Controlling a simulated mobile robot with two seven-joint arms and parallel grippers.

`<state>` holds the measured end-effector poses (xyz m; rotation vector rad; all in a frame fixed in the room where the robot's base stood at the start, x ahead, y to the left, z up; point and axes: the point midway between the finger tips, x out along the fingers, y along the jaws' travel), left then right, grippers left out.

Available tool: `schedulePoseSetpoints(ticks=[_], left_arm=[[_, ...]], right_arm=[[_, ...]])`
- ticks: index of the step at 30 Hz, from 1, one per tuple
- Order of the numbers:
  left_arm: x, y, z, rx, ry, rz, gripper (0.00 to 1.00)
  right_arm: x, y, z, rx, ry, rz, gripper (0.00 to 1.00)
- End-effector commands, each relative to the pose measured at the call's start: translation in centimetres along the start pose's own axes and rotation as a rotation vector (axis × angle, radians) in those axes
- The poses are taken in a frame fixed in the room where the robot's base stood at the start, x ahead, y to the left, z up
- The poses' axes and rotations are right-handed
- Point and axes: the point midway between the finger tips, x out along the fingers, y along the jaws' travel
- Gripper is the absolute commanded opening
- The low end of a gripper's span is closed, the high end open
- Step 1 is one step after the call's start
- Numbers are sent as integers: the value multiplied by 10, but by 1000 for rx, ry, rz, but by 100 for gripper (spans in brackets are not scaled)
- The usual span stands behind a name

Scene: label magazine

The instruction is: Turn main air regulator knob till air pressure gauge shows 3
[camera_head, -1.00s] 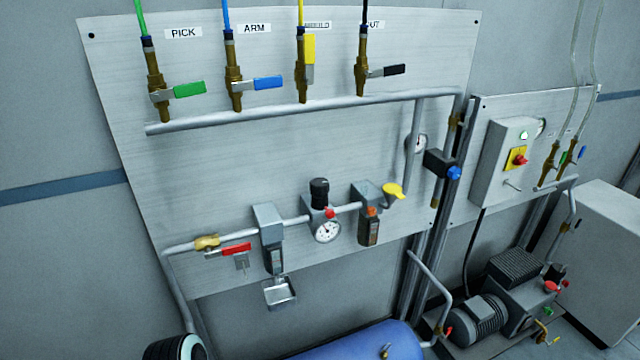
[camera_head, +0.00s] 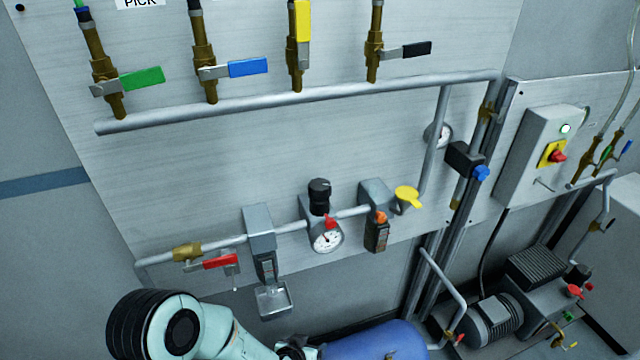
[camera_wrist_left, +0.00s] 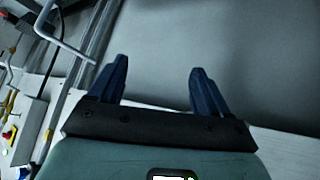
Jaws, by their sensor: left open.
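The black regulator knob (camera_head: 320,192) stands upright on its grey body on the pipe, in the middle of the panel. Just below it is the round white air pressure gauge (camera_head: 327,240) with a red part at its top edge; its reading is too small to tell. My left arm comes in at the bottom left in the head view, well below the knob and not touching it. The left gripper shows in the left wrist view (camera_wrist_left: 157,88), with two dark blue fingers spread apart and nothing between them. My right gripper is not in view.
A red-handled valve (camera_head: 220,262) and a grey filter unit with a drip tray (camera_head: 272,300) are left of the gauge. An orange-topped unit (camera_head: 377,235) and yellow funnel (camera_head: 408,197) are right of it. A blue tank (camera_head: 375,342) lies below.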

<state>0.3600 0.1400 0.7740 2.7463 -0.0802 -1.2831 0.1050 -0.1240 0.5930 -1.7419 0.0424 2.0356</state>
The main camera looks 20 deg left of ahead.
Motion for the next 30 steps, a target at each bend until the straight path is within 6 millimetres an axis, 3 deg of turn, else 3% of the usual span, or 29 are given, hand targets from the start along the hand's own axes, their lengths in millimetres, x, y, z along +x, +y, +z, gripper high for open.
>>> schedulePoseSetpoints(ticks=[1,3,6,10,12,15,20,30], left_arm=[[-22,12,-56,41,144,-4,77],[-60,26,-120,85,319,-20,77],[-124,39,-192,113,539,-50,77],[-201,46,-249,107,742,-85,77],[-231,46,-265,98,808,-99,77],[-256,44,-277,85,861,-113,77],[-258,42,-287,82,877,-120,77],[-216,38,-338,84,875,-121,77]], right_arm=[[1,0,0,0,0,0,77],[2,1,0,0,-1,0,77],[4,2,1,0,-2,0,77],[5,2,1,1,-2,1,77],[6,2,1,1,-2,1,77],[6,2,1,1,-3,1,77],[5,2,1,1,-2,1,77],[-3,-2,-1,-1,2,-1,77]])
